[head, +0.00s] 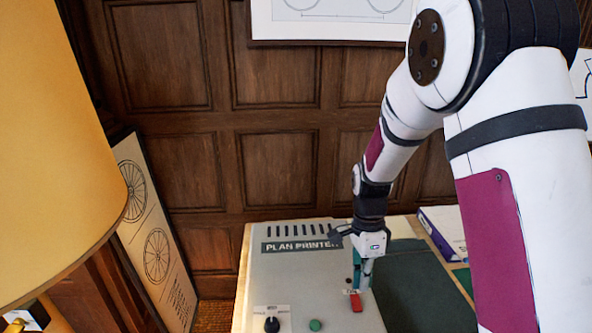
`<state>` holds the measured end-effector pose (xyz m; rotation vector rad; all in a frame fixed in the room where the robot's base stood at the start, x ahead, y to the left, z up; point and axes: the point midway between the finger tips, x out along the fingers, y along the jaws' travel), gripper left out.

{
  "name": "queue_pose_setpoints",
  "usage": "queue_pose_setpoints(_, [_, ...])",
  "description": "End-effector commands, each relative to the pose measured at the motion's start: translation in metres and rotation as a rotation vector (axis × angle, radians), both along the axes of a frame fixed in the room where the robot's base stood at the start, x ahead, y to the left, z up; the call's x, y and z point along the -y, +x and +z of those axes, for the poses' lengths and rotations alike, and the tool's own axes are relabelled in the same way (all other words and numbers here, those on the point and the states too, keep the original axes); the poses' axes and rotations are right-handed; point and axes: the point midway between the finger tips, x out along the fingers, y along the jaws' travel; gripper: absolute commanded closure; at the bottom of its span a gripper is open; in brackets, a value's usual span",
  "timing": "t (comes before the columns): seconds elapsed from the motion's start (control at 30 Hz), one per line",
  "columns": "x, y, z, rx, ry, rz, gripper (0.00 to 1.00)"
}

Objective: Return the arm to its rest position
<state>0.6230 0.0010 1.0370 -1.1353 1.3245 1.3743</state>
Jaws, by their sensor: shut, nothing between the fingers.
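My white and maroon arm reaches down from the upper right in the head view. My gripper (363,283) is at its lower end, pointing down over the right part of the grey plan printer (290,270). The gripper is shut with nothing in it. Its fingertips are close to a red switch or lever (356,302) on the printer's top; I cannot tell whether they touch it. The wrist hides part of the printer's right edge.
The printer also has a black knob (272,324) and a green button (315,325). A dark green board (420,295) and a white and purple box (445,230) lie to the right. A large yellow lampshade (55,130) fills the left. Wood panelling is behind.

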Motion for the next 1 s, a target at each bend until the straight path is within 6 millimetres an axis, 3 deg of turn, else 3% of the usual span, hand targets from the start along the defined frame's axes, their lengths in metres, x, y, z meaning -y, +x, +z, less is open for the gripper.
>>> queue_pose_setpoints(0.27, [-0.002, -0.018, 0.077, 0.130, 0.055, 0.258, 1.00])
queue_pose_setpoints(0.5, [-0.003, -0.049, 0.139, 0.249, 0.069, 0.534, 1.00])
queue_pose_setpoints(0.8, [-0.003, -0.100, 0.198, 0.388, 0.026, 0.880, 1.00])
queue_pose_setpoints(1.0, [-0.002, -0.137, 0.225, 0.462, -0.041, 1.112, 1.00])
